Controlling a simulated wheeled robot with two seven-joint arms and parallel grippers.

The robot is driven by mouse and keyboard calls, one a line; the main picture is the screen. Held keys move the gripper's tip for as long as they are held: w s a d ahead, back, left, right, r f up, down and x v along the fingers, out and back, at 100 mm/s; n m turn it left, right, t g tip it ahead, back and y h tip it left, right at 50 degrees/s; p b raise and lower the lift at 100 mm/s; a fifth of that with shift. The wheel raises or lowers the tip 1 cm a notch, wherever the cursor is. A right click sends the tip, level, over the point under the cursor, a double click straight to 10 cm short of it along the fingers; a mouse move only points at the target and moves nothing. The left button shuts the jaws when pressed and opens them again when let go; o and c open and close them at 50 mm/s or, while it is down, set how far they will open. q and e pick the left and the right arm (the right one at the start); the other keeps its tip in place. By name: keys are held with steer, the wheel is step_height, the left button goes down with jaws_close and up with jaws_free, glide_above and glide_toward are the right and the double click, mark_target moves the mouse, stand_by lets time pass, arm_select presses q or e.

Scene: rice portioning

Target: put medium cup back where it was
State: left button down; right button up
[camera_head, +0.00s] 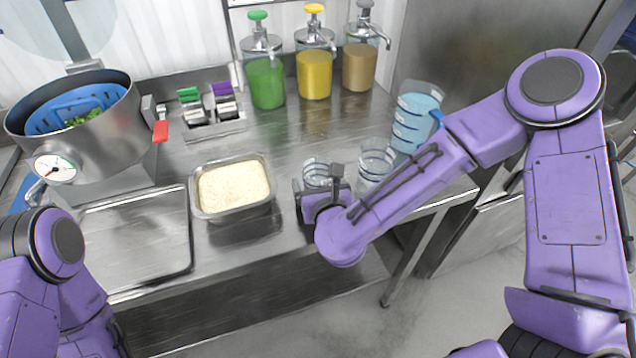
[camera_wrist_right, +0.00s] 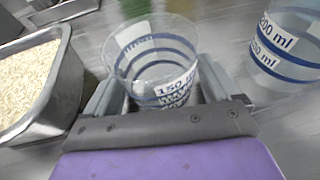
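A clear cup with blue rings and a 150 ml label stands upright between the fingers of my right gripper (camera_head: 322,192). The cup (camera_wrist_right: 155,62) looks empty, and the right wrist view shows a finger close on each side. Whether both fingers press on it I cannot tell. A second clear cup (camera_head: 376,160) with blue rings is just right of it; its 200 ml label shows in the right wrist view (camera_wrist_right: 285,45). A larger bluish measuring jug (camera_head: 415,118) stands farther back right. Which cup is the medium one is not clear. My left gripper is out of view.
A metal pan of rice (camera_head: 204,213) is left of the gripper, beside a flat empty tray (camera_head: 137,238). A pot (camera_head: 122,133) stands at the left. Green, yellow and brown pump bottles (camera_head: 314,75) line the back.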

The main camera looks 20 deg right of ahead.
steer(key=shift+r+p, duration=0.3)
steer(key=shift+r, duration=0.05)
steer(key=shift+s, duration=0.4)
steer(key=b+v, duration=0.1)
steer(key=v, duration=0.3)
steer(key=shift+f+b, duration=0.15)
steer(key=shift+b, duration=0.25)
steer(key=r+p, duration=0.1)
steer(key=s+r+p, duration=0.1)
steer(key=p, duration=0.1)
steer(key=shift+a, duration=0.1)
steer(key=p+v, duration=0.1)
steer(key=p, duration=0.1)
steer(key=p+v, duration=0.2)
steer(key=p, duration=0.1)
steer(key=p+v, duration=0.2)
steer(key=p, duration=0.1)
steer(key=shift+s+a+f, duration=0.1)
steer(key=shift+s+f, duration=0.1)
steer(key=shift+f, duration=0.05)
steer(key=shift+s+f+p, duration=0.1)
steer(key=shift+s+p, duration=0.2)
steer(key=shift+s, duration=0.1)
steer(key=shift+f, duration=0.1)
